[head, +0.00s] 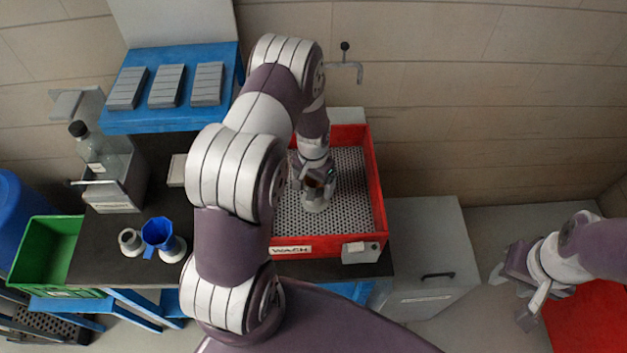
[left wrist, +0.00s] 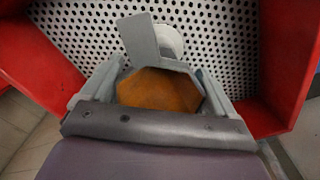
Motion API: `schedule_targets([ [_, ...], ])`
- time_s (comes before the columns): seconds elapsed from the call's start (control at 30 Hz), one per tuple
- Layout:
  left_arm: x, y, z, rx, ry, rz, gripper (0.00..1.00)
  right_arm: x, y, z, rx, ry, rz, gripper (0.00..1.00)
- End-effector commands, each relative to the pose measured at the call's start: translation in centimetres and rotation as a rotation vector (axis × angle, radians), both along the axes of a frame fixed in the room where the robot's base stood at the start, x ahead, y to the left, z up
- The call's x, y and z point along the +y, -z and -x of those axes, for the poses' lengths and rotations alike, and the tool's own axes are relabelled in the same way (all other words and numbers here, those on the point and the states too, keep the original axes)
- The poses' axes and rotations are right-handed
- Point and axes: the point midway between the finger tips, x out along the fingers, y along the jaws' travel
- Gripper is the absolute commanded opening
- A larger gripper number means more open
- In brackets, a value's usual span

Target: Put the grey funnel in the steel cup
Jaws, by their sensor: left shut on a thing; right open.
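My left gripper (head: 316,180) is inside the red wash tray and is shut on the grey funnel. In the left wrist view the funnel (left wrist: 145,42) shows its flat grey tab, and its many-sided mouth is orange-brown inside. A pale round object (left wrist: 170,42) shows behind the tab, over the perforated floor; it looks like a cup, and I cannot tell whether the funnel touches it. In the head view a pale rounded shape (head: 316,203) shows below the gripper. My right gripper (head: 511,298) is open and empty at the far right.
The red tray (head: 377,190) has raised walls around my left gripper. On the dark bench stand a small grey cup (head: 130,242), a blue funnel (head: 158,232) and a pale round piece (head: 173,250). A green crate (head: 45,250) is at left; a grey cabinet (head: 425,235) at right.

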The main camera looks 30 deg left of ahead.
Motion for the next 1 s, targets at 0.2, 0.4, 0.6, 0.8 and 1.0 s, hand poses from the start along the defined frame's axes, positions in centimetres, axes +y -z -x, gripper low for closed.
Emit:
schedule_targets([
  [0.2, 0.0, 0.2, 0.0, 0.000, 0.000, 0.000, 0.58, 0.0, 0.2, 0.0, 0.000, 0.000, 0.000, 0.43],
  [0.4, 0.0, 0.2, 0.0, 0.000, 0.000, 0.000, 1.00, 0.0, 0.2, 0.0, 0.000, 0.000, 0.000, 0.43],
  [0.6, 0.0, -0.3, -0.1, -0.003, 0.000, -0.001, 1.00, 0.0, 0.5, 0.0, 0.000, 0.000, 0.000, 0.43],
  [0.8, 0.1, -3.7, -0.2, -0.006, 0.000, -0.002, 1.00, 0.0, 1.8, 0.0, 0.000, 0.000, 0.000, 0.43],
  [1.0, 0.1, -8.4, -0.1, -0.007, 0.000, -0.001, 1.00, 0.0, 3.2, 0.0, 0.000, 0.000, 0.000, 0.43],
])
